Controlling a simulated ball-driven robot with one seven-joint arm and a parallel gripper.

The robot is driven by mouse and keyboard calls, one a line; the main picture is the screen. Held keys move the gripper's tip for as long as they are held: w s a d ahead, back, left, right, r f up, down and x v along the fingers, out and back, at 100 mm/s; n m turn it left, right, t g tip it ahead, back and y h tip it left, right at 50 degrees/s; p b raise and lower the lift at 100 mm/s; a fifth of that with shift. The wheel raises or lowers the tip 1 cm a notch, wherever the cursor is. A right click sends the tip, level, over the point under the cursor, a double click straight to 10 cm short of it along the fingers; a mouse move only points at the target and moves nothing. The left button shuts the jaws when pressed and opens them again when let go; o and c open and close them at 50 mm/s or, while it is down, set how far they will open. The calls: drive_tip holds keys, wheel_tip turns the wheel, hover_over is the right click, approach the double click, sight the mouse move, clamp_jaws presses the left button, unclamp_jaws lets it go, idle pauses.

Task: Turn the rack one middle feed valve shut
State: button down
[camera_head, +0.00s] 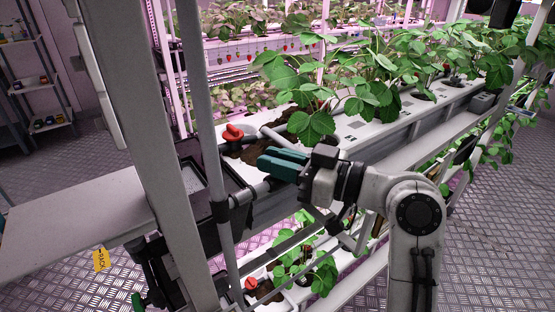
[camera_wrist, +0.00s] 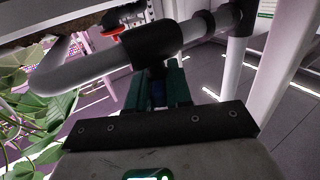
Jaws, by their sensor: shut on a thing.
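My gripper (camera_head: 272,162), with teal fingers, is at the end of the middle trough, beside the grey feed pipe (camera_head: 243,197). A red valve handle (camera_head: 233,132) stands on the pipe by the trough, left of and above my gripper. Another red valve handle (camera_head: 251,284) is on the lower tier.
Strawberry plants (camera_head: 370,75) fill the white trough (camera_head: 375,125) to the right. A grey upright post (camera_head: 205,150) stands close left of my gripper. A grey shelf (camera_head: 80,215) with a yellow rack tag (camera_head: 101,259) is at left. The floor at far right is clear.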

drive_tip(key=m+t+h+p, duration=0.1)
drive_tip(key=m+t+h, duration=0.1)
drive_tip(key=t, duration=0.1)
drive_tip(key=shift+s+r+m+t, duration=0.1)
drive_tip(key=shift+m+t, duration=0.2)
drive_tip(key=shift+m, duration=0.1)
drive_tip(key=shift+m+t+h+p, duration=1.2)
drive_tip(key=shift+t+h+p, duration=0.1)
drive_tip(key=shift+h, duration=0.3)
drive_tip(key=shift+m+h, duration=0.3)
drive_tip(key=shift+h, duration=0.1)
drive_tip(key=c, duration=1.1)
unclamp_jaws()
drive_tip(key=shift+d, duration=0.1)
drive_tip(key=v, duration=1)
drive_tip(key=shift+s+d+f+b, duration=0.1)
drive_tip(key=shift+s+f+b, duration=0.2)
drive_tip(key=shift+b, duration=0.1)
